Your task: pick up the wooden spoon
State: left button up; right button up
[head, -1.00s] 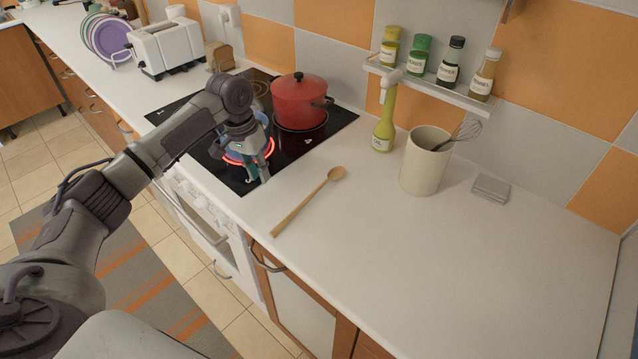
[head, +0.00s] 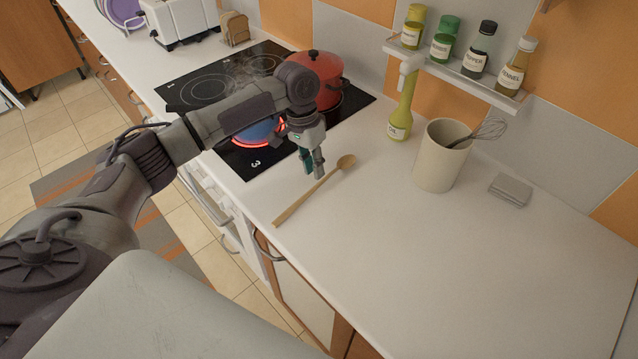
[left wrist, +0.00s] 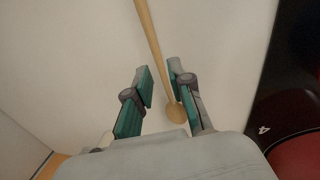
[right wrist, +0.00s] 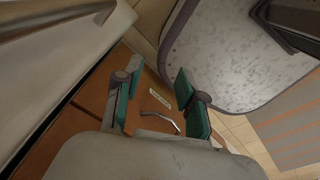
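The wooden spoon (head: 313,192) lies on the white counter in the head view, with its bowl toward the back and its handle toward the front edge. My left gripper (head: 313,173) hangs above the counter beside the spoon, near the bowl end. In the left wrist view the spoon (left wrist: 154,45) runs between and past the fingers, with its bowl beside the right finger. My left gripper (left wrist: 161,82) is open and empty there. My right gripper (right wrist: 152,82) is open and empty, away from the counter top, near an orange-brown cabinet front.
A beige crock (head: 440,160) with a whisk and an oil bottle (head: 400,115) stand right of the spoon. The right counter is mostly clear.

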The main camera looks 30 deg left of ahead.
aim_at(318, 183)
pick_arm(q)
jog(key=f, duration=0.1)
jog(key=d+f+p, duration=0.1)
jog(key=f, duration=0.1)
jog(key=shift+f, duration=0.7)
grip_shut()
pick_arm(e)
jog(key=shift+w+r, duration=0.45)
jog(key=shift+r, duration=0.35)
